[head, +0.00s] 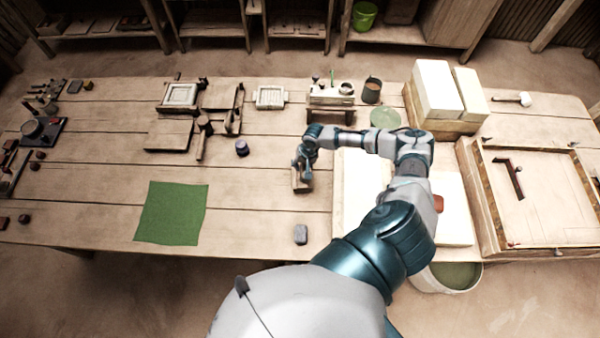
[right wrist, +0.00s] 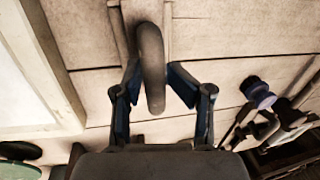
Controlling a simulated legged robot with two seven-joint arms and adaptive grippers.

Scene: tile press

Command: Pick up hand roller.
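The thing under my right gripper (head: 303,163) appears to be the hand roller (head: 300,184), a small tan wooden piece on the table left of the pale slab, partly hidden by the fingers. In the right wrist view a dark grey rounded bar (right wrist: 151,62), apparently its handle, rises toward the camera between the fingers of my right gripper (right wrist: 153,75). The two blue fingers look spread, one on each side of the bar. Whether a fingertip touches it cannot be told. My left gripper is not in view.
A green cloth (head: 172,213) and a grey block (head: 301,234) lie nearer the front. The pale slab (head: 346,205) is close on the right. A small bench (head: 331,98) stands behind.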

